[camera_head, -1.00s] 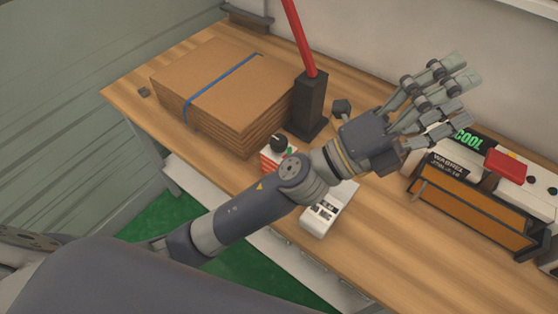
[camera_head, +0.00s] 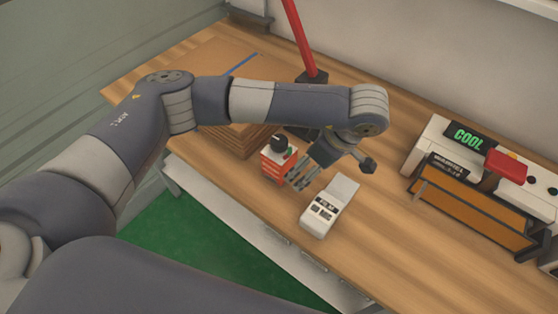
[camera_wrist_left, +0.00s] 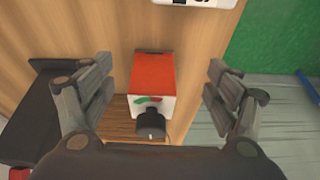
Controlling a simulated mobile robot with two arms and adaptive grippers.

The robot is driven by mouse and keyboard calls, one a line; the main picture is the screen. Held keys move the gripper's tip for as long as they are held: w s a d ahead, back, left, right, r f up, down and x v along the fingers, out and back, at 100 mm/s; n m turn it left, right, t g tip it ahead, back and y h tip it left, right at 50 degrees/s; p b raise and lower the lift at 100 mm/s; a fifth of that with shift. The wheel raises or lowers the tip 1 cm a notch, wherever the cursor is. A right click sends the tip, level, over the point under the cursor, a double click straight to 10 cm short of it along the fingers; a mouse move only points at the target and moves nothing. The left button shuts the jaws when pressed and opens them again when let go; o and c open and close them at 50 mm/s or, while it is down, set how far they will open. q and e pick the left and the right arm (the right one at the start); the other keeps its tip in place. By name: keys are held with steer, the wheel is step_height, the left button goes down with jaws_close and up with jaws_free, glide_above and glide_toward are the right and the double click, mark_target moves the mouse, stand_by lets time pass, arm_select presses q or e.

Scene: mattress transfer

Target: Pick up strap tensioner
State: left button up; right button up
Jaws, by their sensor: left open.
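A small red and white box-shaped device (camera_head: 275,165) with a black knob on top stands near the front edge of the table, beside the cardboard stack. It looks like the strap tensioner, though nothing labels it. My left gripper (camera_head: 303,178) points down just right of it, partly hidden under my wrist. In the left wrist view the device (camera_wrist_left: 152,75) sits between the two spread fingers of my left gripper (camera_wrist_left: 160,92), with a gap on both sides. The gripper is open and empty. My right gripper is not in view.
A white handheld device with buttons (camera_head: 330,206) lies close to the gripper. A black stand with a red bar (camera_head: 304,40) is behind. The flat cardboard stack (camera_head: 237,140) is partly hidden by my arm. A machine marked COOL (camera_head: 435,140) stands right. The table's front right is clear.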

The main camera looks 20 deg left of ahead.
mark_target(288, 156)
arm_select(q)
steer(key=shift+t+y, duration=0.3)
steer(key=shift+y, duration=0.4)
steer(key=a, duration=0.1)
steer(key=w+a+r, duration=0.1)
steer(key=w+a, duration=0.1)
steer(key=shift+a+r, duration=0.1)
steer(key=shift+r, duration=0.25)
steer(key=x, duration=0.4)
steer(key=shift+a, duration=0.15)
steer(key=shift+p+x, duration=0.5)
steer(key=shift+x, duration=2.65)
steer(key=shift+w+r, duration=0.15)
steer(key=shift+w, duration=0.1)
steer(key=c, duration=1.8)
